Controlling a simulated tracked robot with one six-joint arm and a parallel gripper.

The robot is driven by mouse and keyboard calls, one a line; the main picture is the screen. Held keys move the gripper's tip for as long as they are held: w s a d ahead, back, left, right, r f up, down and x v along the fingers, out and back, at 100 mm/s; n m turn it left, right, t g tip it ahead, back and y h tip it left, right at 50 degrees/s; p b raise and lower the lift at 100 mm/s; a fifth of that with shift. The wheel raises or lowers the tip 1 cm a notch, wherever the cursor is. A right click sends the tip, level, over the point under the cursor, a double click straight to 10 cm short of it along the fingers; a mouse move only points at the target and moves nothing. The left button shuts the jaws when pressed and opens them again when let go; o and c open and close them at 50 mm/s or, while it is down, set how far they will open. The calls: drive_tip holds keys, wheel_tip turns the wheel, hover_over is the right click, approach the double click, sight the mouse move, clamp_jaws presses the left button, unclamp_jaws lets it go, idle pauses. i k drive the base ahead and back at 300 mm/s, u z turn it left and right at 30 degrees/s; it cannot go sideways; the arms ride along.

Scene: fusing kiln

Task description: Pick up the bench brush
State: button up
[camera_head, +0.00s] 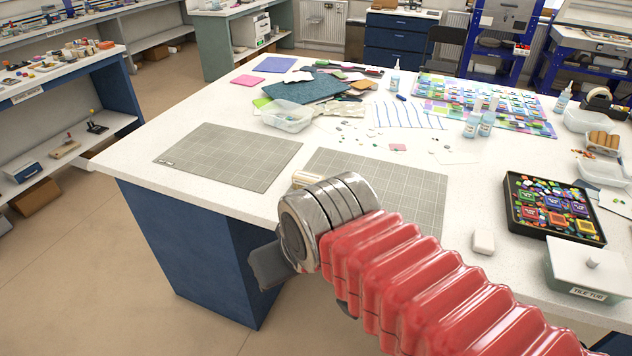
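My arm with a red ribbed sleeve reaches in from the lower right in the head view. My gripper (270,266) is a dark grey part at its end, just off the front edge of the white table. Its fingers are not clear, so I cannot tell whether it is open or shut. A pale wooden piece (303,179) lies on the right cutting mat, mostly hidden behind my metal wrist. It may be part of the bench brush, but I cannot tell. No brush with bristles shows clearly.
Two grey cutting mats (228,156) lie on the white table (130,150). A clear tub (287,117) and glass sheets stand behind. A black tray of coloured pieces (516,212), a white block (484,241) and a lidded box (585,270) are at right. Floor is open at left.

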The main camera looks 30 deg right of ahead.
sight(300, 179)
drive_tip(key=u, duration=0.05)
drive_tip(key=i, duration=1)
drive_tip(key=z, duration=0.05)
